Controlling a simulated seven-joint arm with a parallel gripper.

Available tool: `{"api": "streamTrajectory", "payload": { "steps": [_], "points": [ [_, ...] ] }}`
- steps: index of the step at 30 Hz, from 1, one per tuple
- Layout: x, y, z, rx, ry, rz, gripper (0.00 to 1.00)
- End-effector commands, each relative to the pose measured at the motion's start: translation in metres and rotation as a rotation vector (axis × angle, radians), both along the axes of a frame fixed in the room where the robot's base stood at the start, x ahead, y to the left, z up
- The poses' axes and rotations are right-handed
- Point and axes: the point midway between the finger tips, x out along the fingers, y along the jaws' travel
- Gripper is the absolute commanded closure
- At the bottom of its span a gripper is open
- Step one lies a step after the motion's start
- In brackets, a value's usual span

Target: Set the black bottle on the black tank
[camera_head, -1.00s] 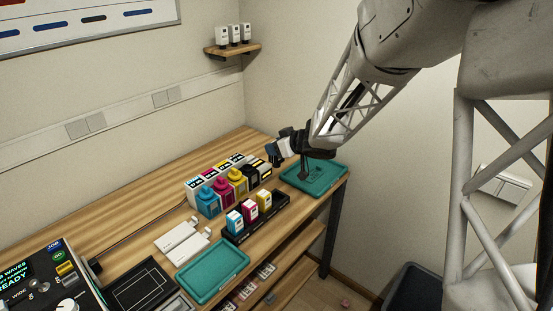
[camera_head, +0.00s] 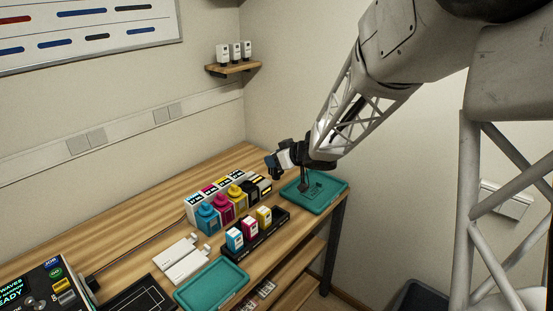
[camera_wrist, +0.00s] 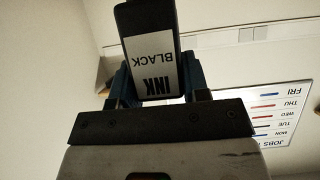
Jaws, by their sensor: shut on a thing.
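My gripper (camera_head: 274,168) is above the back right of the table, pointing left. It is shut on the black bottle (camera_wrist: 148,45). In the wrist view the bottle sits between the two blue fingers, its white "INK BLACK" label reading upside down; in the head view the bottle is hard to make out. The black tank (camera_head: 252,193) stands at the right end of the tank row, close below and left of my gripper. Cyan (camera_head: 207,217), magenta (camera_head: 223,206) and yellow (camera_head: 238,195) bottles or tanks stand beside it.
A black rack (camera_head: 262,230) with three small cartridges stands in front of the tanks. A teal tray (camera_head: 336,186) lies at the right under my wrist, another (camera_head: 211,284) at the front. White flat pieces (camera_head: 181,262) lie left. A wall shelf (camera_head: 233,69) is above.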

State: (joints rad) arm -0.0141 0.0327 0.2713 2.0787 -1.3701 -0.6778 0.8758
Motion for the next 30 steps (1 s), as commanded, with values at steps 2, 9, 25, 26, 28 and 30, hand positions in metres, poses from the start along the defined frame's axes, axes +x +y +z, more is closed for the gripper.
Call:
{"api": "streamTrajectory", "payload": {
  "steps": [2,9,25,26,28,30],
  "points": [
    [0.003,0.002,0.0,0.001,-0.001,0.008,0.86],
    [0.023,0.017,-0.005,0.001,-0.005,0.069,0.86],
    [0.091,0.08,-0.031,0.002,-0.005,0.315,0.86],
    [0.094,0.083,-0.032,0.001,-0.006,0.326,0.86],
    [0.1,0.089,-0.035,0.001,-0.003,0.35,0.86],
    [0.104,0.093,-0.038,0.001,-0.003,0.367,0.86]
  ]
}}
